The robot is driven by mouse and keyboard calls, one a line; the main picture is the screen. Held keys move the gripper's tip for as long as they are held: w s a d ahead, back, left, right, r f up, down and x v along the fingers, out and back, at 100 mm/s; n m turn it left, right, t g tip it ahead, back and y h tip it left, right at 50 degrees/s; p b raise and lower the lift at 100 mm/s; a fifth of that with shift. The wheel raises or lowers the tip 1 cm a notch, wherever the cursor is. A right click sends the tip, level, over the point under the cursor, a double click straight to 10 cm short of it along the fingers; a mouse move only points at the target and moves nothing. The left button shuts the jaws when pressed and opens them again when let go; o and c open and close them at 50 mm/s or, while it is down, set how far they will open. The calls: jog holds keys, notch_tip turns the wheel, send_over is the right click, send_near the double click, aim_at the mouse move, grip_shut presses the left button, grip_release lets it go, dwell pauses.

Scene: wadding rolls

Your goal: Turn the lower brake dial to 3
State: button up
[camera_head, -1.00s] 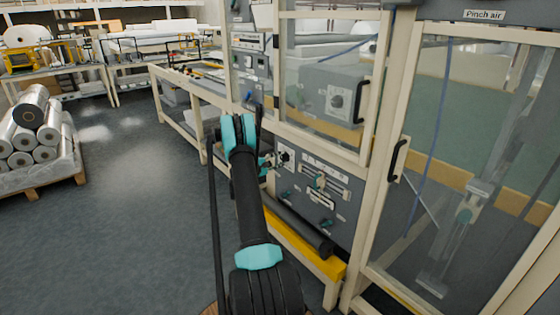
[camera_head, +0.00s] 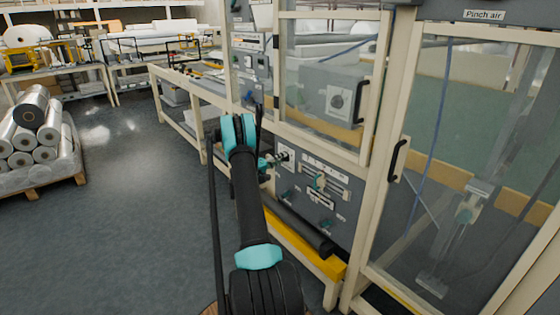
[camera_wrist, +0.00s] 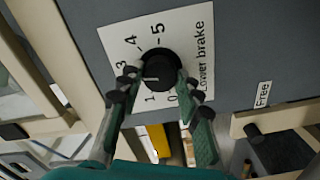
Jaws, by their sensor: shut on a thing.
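The lower brake dial (camera_wrist: 160,68) is a round black knob on a white plate (camera_wrist: 192,32) marked "Lower brake" with a number scale. In the wrist view the 0, 1, 3, 4 and 5 show; the place between 1 and 3 is behind a finger. A short pale mark on the knob lies toward the left, on the low-number side; its exact reading is hard to tell. My gripper (camera_wrist: 157,84) has one finger on each side of the knob and is shut on it. In the head view my gripper (camera_head: 270,162) reaches the dial's plate (camera_head: 286,157) on the grey panel.
Below the dial, the panel carries other controls (camera_head: 318,182). A dark roller (camera_head: 300,230) and yellow beam (camera_head: 305,255) run below it. Framed glass doors with black handles (camera_head: 398,160) stand to the right. A "Free" label (camera_wrist: 263,95) is beside the plate. The floor (camera_head: 140,220) at left is open.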

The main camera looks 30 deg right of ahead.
jog(key=shift+m, duration=0.6)
jog(key=o, duration=1.2)
jog(key=shift+c, duration=0.2)
jog(key=shift+a, duration=0.1)
jog(key=s+a, duration=0.1)
jog(key=a, duration=1.1)
